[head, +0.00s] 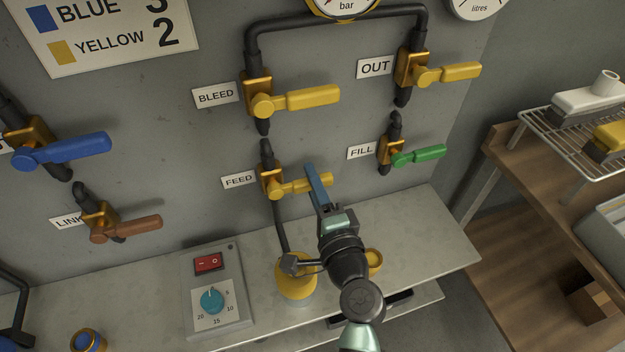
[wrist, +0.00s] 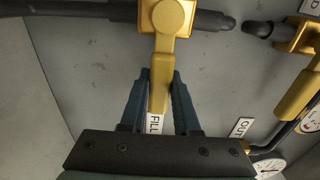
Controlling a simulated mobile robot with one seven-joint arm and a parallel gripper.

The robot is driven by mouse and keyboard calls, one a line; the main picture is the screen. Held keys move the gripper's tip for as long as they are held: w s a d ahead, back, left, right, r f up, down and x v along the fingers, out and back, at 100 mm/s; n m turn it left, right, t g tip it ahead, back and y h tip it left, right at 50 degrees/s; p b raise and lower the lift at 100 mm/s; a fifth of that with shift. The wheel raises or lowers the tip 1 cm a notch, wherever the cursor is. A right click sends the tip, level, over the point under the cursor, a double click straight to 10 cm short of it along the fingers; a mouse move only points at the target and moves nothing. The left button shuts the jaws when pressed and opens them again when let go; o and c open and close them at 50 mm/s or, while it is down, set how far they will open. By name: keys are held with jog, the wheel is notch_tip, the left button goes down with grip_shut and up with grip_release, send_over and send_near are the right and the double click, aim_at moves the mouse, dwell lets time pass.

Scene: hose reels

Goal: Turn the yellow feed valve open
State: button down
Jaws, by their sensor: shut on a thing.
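The yellow feed valve (head: 270,180) is on the grey panel, right of the FEED label (head: 239,180). Its yellow handle (head: 290,189) points right, across its upright pipe. In the wrist view the brass valve body (wrist: 172,16) is at the top, and the handle (wrist: 160,75) runs down between the fingers, square to the pipe. My gripper (head: 319,186) is shut on the handle near its free end; in the wrist view its dark fingers (wrist: 160,100) flank the handle. The fingers hide part of the handle tip in the head view.
The yellow bleed valve (head: 314,97) is above, and the green fill valve (head: 417,155) is close on the upper right. The yellow out valve (head: 447,73) is higher. A brown valve (head: 125,228) is left. A switch box (head: 216,290) and yellow container (head: 296,282) stand on the shelf below.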

dwell(0.4)
